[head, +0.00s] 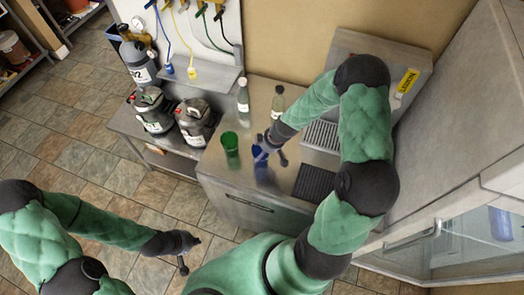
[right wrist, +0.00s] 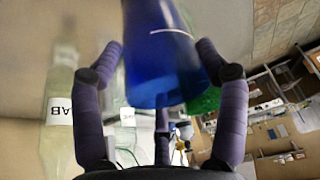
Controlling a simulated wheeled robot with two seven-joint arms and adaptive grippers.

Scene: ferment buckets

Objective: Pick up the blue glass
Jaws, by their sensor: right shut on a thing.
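The blue glass (head: 258,154) is at the steel counter, just right of the green glass. My right gripper (head: 272,148) is shut on it. My left gripper (head: 183,252) is out over the tiled floor, away from the counter, and looks empty. It is too small to tell whether it is open.
The green glass (head: 230,147) stands close by on the left, and partly behind the blue glass in the right wrist view (right wrist: 205,101). Two bottles (head: 243,105) (head: 278,104) stand at the counter's back. Dark grates (head: 314,182) lie right. Lidded buckets (head: 194,122) stand on a lower bench.

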